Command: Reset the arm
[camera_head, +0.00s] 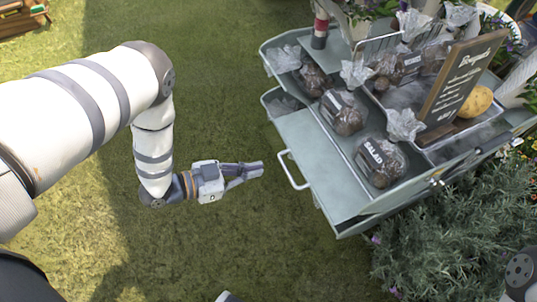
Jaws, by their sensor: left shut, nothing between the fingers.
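My left gripper (254,171) is at the end of the white arm that comes in from the left. Its fingers are shut with nothing between them. It points right, over the grass, a little to the left of the white handle (291,170) on the grey-green metal cart (336,209), apart from it. Of my right arm only a small part shows at the lower right edge; its gripper cannot be made out.
On the cart lie several clear bags of dark contents, one labelled SALAD (381,163), a chalkboard sign (465,77) and a potato-like item (474,101). Leafy plants (450,235) stand at the lower right. A wooden crate (22,18) is at the top left. The grass between is clear.

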